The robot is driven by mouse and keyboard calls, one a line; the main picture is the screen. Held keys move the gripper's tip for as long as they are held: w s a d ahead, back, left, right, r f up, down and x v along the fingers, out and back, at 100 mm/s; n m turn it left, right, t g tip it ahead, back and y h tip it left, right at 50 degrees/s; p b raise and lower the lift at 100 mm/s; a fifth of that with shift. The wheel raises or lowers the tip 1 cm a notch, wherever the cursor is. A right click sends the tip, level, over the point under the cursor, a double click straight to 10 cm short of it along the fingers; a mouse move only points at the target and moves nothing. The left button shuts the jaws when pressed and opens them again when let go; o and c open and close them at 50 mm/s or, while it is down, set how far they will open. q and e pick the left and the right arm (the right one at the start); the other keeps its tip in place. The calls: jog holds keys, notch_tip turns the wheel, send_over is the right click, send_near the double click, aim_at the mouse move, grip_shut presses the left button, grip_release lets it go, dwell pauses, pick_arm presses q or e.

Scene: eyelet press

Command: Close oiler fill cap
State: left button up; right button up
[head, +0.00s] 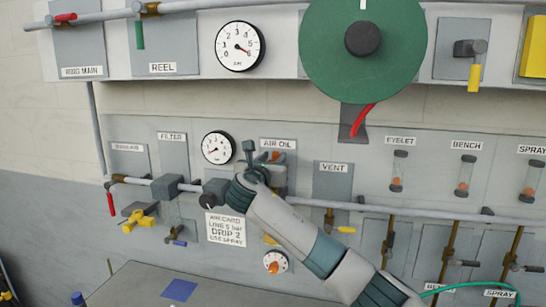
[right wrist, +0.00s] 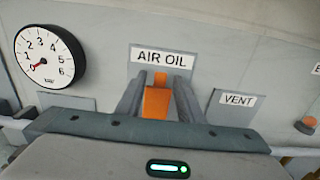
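The oiler (head: 278,176) is under the AIR OIL label on the lower panel, partly hidden by my right gripper. A small orange-red part (head: 275,157) shows at its top. In the right wrist view an orange block (right wrist: 157,102) stands between my two grey fingers, below the AIR OIL label. My right gripper (head: 250,165) is at the left side of the oiler in the head view. Its fingers look apart, and I cannot tell whether either touches the orange block. I cannot make out whether the fill cap is open or shut. My left gripper is not in view.
A gauge (head: 218,148) is left of the oiler, and the VENT plate (head: 333,182) is right of it. A grey pipe (head: 400,210) runs along the panel below. A large green reel (head: 362,40) hangs above. A grey bench top (head: 140,285) is below.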

grip_shut()
jog(key=shift+f, duration=0.1)
jog(key=shift+s+f+t+b, duration=0.25)
jog(key=shift+f+t+b, duration=0.05)
jog(key=shift+b, duration=0.7)
jog(key=s+t+b, duration=0.1)
jog(key=b, duration=0.3)
jog(key=s+f+t+h+b, duration=0.1)
jog(key=t+b, duration=0.1)
jog(key=b, duration=0.2)
jog(key=s+a+f+t+b, duration=0.1)
jog(key=b, duration=0.2)
jog(key=shift+t+h+b, duration=0.4)
jog(key=shift+s+a+f+b, duration=0.1)
jog(key=shift+f+b, duration=0.15)
jog(key=shift+b, duration=0.1)
jog(key=shift+s, duration=0.15)
jog(key=shift+f, duration=0.1)
